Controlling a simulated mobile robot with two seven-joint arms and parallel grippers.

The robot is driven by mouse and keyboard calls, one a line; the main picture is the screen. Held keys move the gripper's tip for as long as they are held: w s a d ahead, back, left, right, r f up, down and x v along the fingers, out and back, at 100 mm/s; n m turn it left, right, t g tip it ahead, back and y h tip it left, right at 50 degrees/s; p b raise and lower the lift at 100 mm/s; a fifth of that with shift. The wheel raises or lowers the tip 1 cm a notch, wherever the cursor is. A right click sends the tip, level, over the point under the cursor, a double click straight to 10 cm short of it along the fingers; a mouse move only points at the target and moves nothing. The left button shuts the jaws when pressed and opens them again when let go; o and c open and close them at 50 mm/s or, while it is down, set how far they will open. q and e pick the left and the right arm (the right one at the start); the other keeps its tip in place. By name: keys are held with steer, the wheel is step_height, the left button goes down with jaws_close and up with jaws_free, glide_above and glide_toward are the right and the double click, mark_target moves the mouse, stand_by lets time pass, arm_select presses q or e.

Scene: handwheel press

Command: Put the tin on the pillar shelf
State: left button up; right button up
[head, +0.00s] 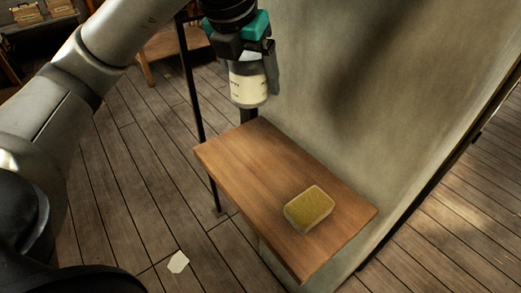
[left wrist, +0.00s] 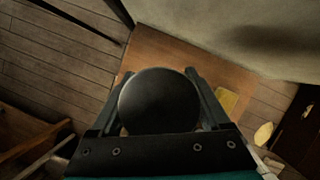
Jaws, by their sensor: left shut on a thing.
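The tin (head: 248,86) is a small cylinder with a cream label. My left gripper (head: 245,58) is shut on it and holds it upright near the far left end of the wooden shelf (head: 245,158). In the left wrist view the tin's dark round end (left wrist: 158,100) sits between the two fingers (left wrist: 155,95), with the shelf (left wrist: 150,48) behind it. I cannot tell exactly how high the tin is above the shelf. My right gripper is not in view.
A yellow sponge-like block (head: 309,209) lies on the near right part of the shelf. A grey wall or pillar face (head: 370,90) rises along the shelf's right side. A thin black post (head: 193,100) stands at its left. The shelf's middle is clear.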

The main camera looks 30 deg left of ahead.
arm_select(q)
steer(key=b, duration=0.2)
glide_above(258, 151)
steer(key=s, duration=0.2)
steer(key=f, duration=1)
steer(key=shift+w, duration=0.2)
steer(key=shift+w+f, duration=0.1)
steer(key=shift+f, duration=2.45)
steer(key=shift+f+b, duration=0.15)
steer(key=shift+b, duration=0.25)
steer(key=o, duration=1.6)
steer(key=shift+c, duration=0.2)
steer(key=p+v, duration=0.2)
steer(key=v, duration=1)
steer(key=shift+a, duration=0.1)
